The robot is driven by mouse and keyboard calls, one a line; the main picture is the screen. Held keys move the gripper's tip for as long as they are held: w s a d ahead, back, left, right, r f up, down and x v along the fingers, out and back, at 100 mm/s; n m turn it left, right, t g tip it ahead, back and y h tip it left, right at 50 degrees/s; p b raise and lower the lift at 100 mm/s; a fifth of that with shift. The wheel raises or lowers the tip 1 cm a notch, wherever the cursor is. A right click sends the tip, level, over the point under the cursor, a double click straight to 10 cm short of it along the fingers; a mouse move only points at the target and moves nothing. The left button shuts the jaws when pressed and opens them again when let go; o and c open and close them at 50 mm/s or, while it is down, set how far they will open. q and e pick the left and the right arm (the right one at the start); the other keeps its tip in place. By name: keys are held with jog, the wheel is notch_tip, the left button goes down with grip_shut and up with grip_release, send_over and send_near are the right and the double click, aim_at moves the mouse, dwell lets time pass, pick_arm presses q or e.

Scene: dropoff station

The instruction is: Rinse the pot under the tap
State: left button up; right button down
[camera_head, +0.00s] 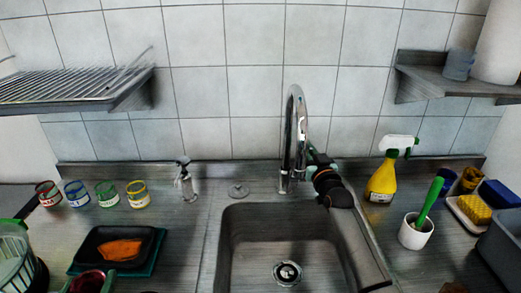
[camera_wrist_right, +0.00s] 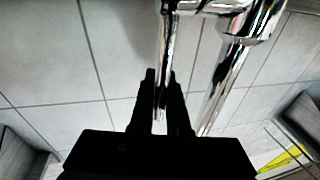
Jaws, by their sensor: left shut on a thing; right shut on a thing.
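The chrome tap (camera_head: 293,140) stands behind the sink (camera_head: 235,245), its spout arching over the basin. My right gripper (camera_head: 310,158) is at the right side of the tap in the head view. In the right wrist view, its black fingers (camera_wrist_right: 160,92) are shut on a slim chrome part of the tap (camera_wrist_right: 235,60), apparently its lever. I cannot make out my left gripper in the head view. No pot is clearly recognisable. The sink floor shows only the drain (camera_head: 288,273). No running water is visible.
A yellow spray bottle (camera_head: 383,178) and a white cup with a green brush (camera_head: 416,233) stand right of the sink. A soap dispenser (camera_head: 186,182), several coloured jars, a black tray (camera_head: 95,246) with an orange cloth and a dark red item (camera_head: 88,282) are on the left.

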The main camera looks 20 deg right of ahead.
pick_arm(q)
jog(key=shift+f, duration=0.3)
pick_arm(e)
jog(key=shift+s, duration=0.15)
jog(key=c, duration=0.9)
grip_release()
pick_arm(q)
jog(key=shift+r+p, duration=0.6)
pick_arm(e)
jog(key=shift+s+a, duration=0.1)
jog(key=shift+s, duration=0.4)
pick_arm(q)
jog(key=shift+r+p, duration=2.8)
pick_arm(e)
jog(key=s+f, duration=0.1)
jog(key=s, duration=1)
jog(key=shift+a+f, duration=0.25)
